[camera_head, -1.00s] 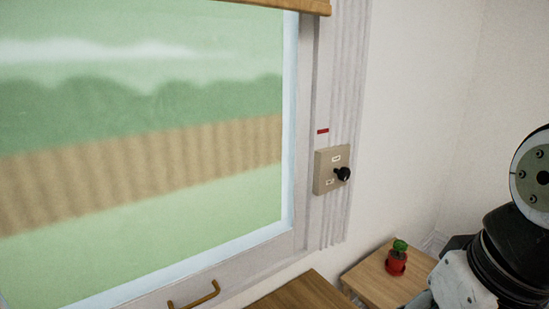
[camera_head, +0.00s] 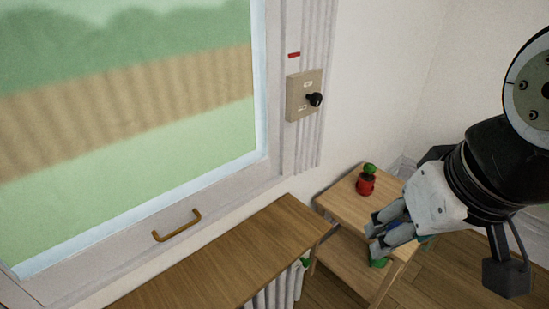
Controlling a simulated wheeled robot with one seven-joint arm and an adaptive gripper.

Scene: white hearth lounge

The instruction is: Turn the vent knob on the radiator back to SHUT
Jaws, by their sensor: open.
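A white ribbed radiator (camera_head: 272,294) shows in part at the bottom, under a wooden shelf. A small green piece (camera_head: 305,262) shows at the radiator's right end, just under the shelf edge; I cannot tell whether it is the vent knob, and no SHUT mark is readable. My gripper (camera_head: 374,236) is open, its fingers pointing left over the small wooden side table. It is to the right of the radiator and apart from the green piece. Nothing shows between its fingers.
A red pot with a green plant (camera_head: 366,181) stands on the side table (camera_head: 338,198). Another green thing (camera_head: 379,262) is below my gripper. A wooden shelf (camera_head: 225,262) runs below the window.

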